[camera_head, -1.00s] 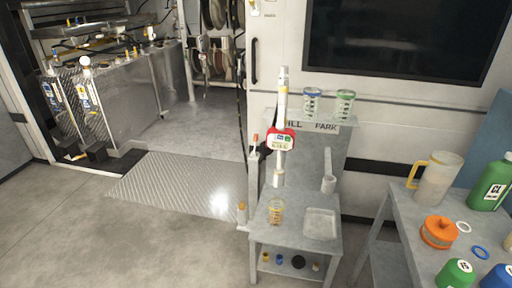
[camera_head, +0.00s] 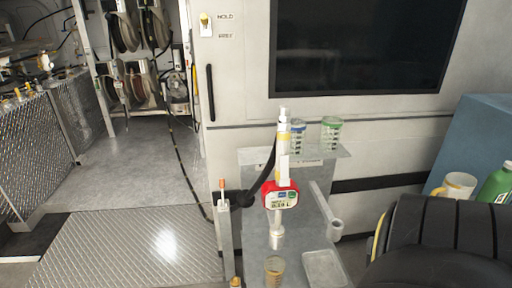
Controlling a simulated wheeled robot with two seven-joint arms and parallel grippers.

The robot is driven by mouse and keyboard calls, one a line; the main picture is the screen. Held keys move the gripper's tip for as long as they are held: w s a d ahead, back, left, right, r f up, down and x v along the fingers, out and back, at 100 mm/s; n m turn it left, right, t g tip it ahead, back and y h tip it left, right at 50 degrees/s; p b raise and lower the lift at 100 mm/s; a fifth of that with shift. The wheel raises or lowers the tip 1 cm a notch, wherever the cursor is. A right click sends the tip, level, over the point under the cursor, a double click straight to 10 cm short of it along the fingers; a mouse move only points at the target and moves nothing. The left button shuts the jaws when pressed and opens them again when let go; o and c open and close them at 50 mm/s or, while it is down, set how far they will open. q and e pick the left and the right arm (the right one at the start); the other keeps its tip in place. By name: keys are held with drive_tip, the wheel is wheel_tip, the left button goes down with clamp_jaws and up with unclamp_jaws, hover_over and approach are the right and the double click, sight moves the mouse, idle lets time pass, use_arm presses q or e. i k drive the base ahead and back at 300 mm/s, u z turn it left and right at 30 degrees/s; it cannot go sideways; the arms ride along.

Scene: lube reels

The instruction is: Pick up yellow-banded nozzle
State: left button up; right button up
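A white upright nozzle with a yellow band (camera_head: 284,137) stands at the middle of the head view. A red-framed meter with a small display (camera_head: 281,196) is on its lower part, and its lower end points down over a grey stand (camera_head: 255,225). A dark hose curves beside it on the left. Neither gripper touches it. My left gripper is not in view.
A blue-banded jar (camera_head: 298,136) and a green-banded jar (camera_head: 331,134) stand on the shelf (camera_head: 320,153) right behind the nozzle. An amber cup (camera_head: 274,269) and clear tray (camera_head: 323,269) are below. A pitcher (camera_head: 458,186) and green bottle (camera_head: 497,184) are at right. Floor at left is clear.

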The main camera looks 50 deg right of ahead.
sight(283, 134)
drive_tip(key=z, duration=0.7)
drive_tip(key=i, duration=0.95)
drive_tip(key=z, duration=1.45)
drive_tip(key=i, duration=0.2)
